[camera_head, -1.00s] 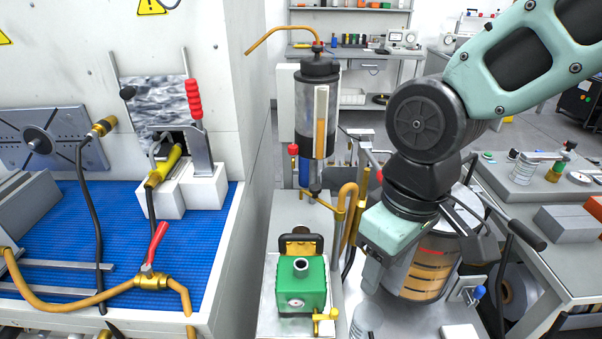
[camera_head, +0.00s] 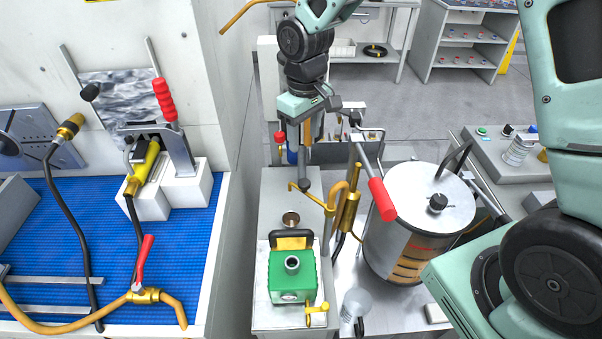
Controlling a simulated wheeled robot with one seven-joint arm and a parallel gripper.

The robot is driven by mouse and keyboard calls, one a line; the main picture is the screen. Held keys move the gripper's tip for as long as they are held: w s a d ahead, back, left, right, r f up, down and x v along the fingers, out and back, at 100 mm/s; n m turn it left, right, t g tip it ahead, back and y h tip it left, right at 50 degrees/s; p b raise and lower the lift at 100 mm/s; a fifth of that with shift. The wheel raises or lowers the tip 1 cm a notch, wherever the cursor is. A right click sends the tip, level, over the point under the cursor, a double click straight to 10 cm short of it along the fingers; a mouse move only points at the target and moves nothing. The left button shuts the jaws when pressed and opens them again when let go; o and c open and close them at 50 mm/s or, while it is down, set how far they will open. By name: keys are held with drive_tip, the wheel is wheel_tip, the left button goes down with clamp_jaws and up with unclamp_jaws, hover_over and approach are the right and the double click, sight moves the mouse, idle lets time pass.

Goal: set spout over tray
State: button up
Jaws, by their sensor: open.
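A thin brass tube bent like a spout (camera_head: 245,14) sticks out left at the top edge; its far end is cut off by the frame. A second bent brass pipe with a red lever (camera_head: 172,300) lies at the front of the blue-surfaced tray (camera_head: 60,235). I cannot tell which one is the spout. My gripper (camera_head: 308,122) is open, in front of the upright cylinder on the middle stand, and hides most of that cylinder. Whether it touches the cylinder is unclear. The tray is at the left, apart from my gripper.
A green box (camera_head: 292,275) with a black handle stands on the narrow middle bench (camera_head: 265,215). A metal drum (camera_head: 410,235) stands right of it, beside a red-handled lever (camera_head: 381,200). A white wall block (camera_head: 205,70) rises behind the tray. My arm covers the right side.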

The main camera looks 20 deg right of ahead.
sight(304, 182)
wheel_tip(304, 182, down, 14)
drive_tip(key=p, duration=0.2)
drive_tip(key=shift+f+p, duration=0.15)
drive_tip(key=shift+p, duration=0.15)
drive_tip(key=shift+c, duration=0.3)
clamp_jaws()
